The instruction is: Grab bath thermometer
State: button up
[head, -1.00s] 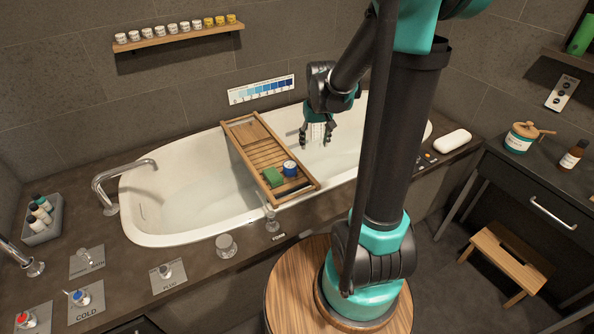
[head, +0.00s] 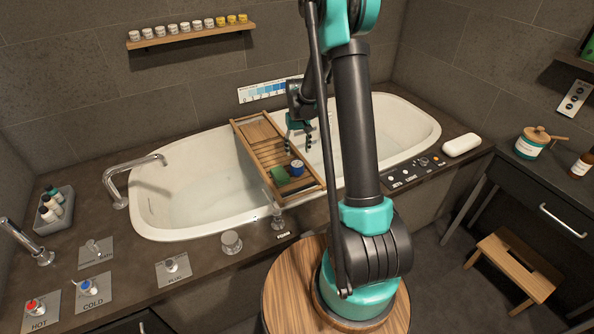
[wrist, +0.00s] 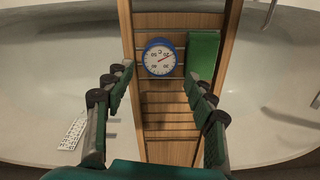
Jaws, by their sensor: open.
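The bath thermometer (head: 297,168) is a round blue-rimmed item on the slatted wooden bath caddy (head: 245,132), near its front end. In the wrist view its white dial (wrist: 159,58) faces up, next to a green block (wrist: 202,55). My gripper (head: 299,141) is open and empty above the caddy, behind the thermometer in the head view. In the wrist view the fingers of my gripper (wrist: 159,80) are spread either side of the caddy slats, with the thermometer ahead between and beyond the tips. The thermometer is not touched.
The caddy lies across a white bathtub (head: 185,228). The green block (head: 279,175) sits close beside the thermometer. A white card with markings (wrist: 73,131) shows in the tub in the wrist view. A tap (head: 125,180) stands at the tub's left end.

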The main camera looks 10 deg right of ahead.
aim_at(297, 164)
notch_tip(297, 164, down, 10)
jog(key=shift+w+r, duration=0.1)
dwell(0.5)
jog(key=shift+c, duration=0.5)
jog(key=c, duration=0.8)
jog(key=shift+o, duration=0.2)
jog(key=shift+r, duration=0.15)
